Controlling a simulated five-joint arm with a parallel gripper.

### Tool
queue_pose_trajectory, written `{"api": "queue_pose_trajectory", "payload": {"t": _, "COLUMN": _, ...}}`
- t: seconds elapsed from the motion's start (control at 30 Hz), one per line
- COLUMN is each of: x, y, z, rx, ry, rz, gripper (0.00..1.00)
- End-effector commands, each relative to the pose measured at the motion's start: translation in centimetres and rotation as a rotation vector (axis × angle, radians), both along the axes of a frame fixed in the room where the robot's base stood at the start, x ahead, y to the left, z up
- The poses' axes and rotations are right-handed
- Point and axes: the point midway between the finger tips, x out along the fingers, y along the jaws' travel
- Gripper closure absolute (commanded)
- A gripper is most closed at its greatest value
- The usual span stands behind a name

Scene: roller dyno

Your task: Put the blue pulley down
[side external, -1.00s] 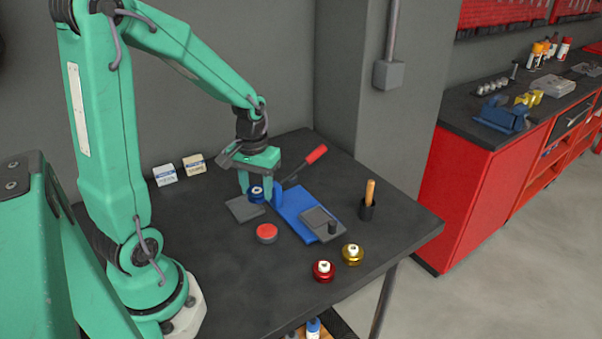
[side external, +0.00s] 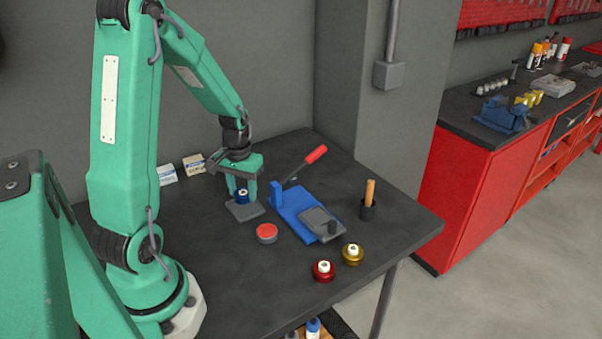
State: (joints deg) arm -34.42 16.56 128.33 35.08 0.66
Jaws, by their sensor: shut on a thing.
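The blue pulley (side external: 242,196) has a pale hub and sits between the fingers of my gripper (side external: 242,192). My gripper is shut on it and points down. The pulley is at or just above a flat grey pad (side external: 246,212) on the dark table; I cannot tell whether it touches. The fingers hide part of the pulley.
A blue press (side external: 295,201) with a red-handled lever (side external: 304,163) stands right of the pad. A red button (side external: 267,233) is in front. A red pulley (side external: 323,271) and a gold pulley (side external: 352,254) lie near the front edge.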

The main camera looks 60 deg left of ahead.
Motion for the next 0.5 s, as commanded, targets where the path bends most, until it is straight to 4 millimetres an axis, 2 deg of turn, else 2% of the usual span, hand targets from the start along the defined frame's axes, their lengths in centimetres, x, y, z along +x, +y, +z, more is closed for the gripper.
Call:
{"api": "queue_pose_trajectory", "payload": {"t": 0.23, "x": -0.1, "y": -0.1, "z": -2.5, "rx": -0.002, "ry": 0.003, "rz": 0.000, "gripper": 0.82}}
{"api": "queue_pose_trajectory", "payload": {"t": 0.5, "x": 0.0, "y": 0.0, "z": -3.1, "rx": 0.000, "ry": 0.000, "rz": 0.000, "gripper": 0.82}}
